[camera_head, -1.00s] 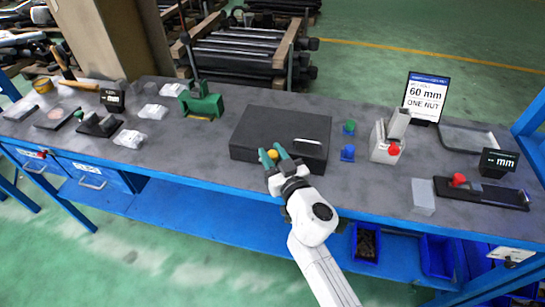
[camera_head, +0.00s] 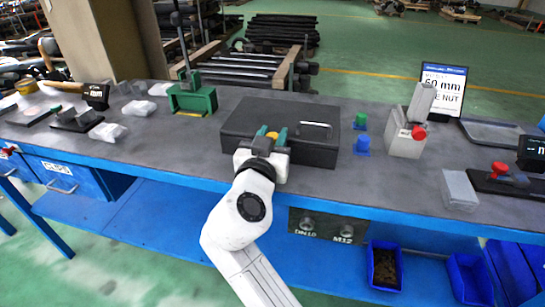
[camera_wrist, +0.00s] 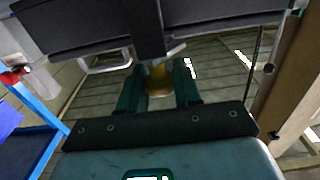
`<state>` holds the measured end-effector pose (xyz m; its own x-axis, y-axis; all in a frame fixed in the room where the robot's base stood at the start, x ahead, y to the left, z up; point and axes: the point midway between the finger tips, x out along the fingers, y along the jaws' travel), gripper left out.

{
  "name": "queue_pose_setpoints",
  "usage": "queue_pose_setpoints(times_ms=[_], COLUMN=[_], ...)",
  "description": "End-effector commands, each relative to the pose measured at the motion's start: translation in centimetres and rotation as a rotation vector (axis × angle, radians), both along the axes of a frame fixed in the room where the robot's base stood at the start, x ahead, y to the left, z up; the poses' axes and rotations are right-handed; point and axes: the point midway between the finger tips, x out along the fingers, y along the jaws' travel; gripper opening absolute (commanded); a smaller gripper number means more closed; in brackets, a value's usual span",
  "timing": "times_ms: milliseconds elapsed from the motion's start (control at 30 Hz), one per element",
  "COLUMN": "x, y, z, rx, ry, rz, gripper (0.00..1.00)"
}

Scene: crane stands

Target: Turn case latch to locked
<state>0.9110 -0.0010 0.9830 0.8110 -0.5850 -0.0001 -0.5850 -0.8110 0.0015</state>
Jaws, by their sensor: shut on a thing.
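The case (camera_head: 240,122) is a closed dark grey box on the workbench, with a pale handle (camera_head: 316,125) on its lid. Its latch (camera_head: 272,135) is a small yellow knob at the front edge. My gripper (camera_head: 270,138) is at the front of the case, with its green fingers on either side of the knob. In the wrist view, the gripper (camera_wrist: 158,85) is shut on the brass-coloured latch (camera_wrist: 158,78), just below the dark case (camera_wrist: 90,30). The latch's locked or unlocked marking is not readable.
A green clamp-like fixture (camera_head: 192,101) stands left of the case. Green (camera_head: 361,122) and blue (camera_head: 362,144) pieces, and a grey block with a red knob (camera_head: 404,138), stand to the right. A sign (camera_head: 447,85) stands behind. The dark bench top (camera_head: 190,150) is clear around the case front.

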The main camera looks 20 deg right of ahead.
Motion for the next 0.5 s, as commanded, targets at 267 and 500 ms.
queue_pose_setpoints(times_ms=[267,500], x=[0.19,0.17], y=[0.13,0.08], z=[-0.61,-0.36], rx=[0.001,0.002], ry=[-0.006,-0.005], rz=[-0.238,-0.457], gripper=[0.02,0.02])
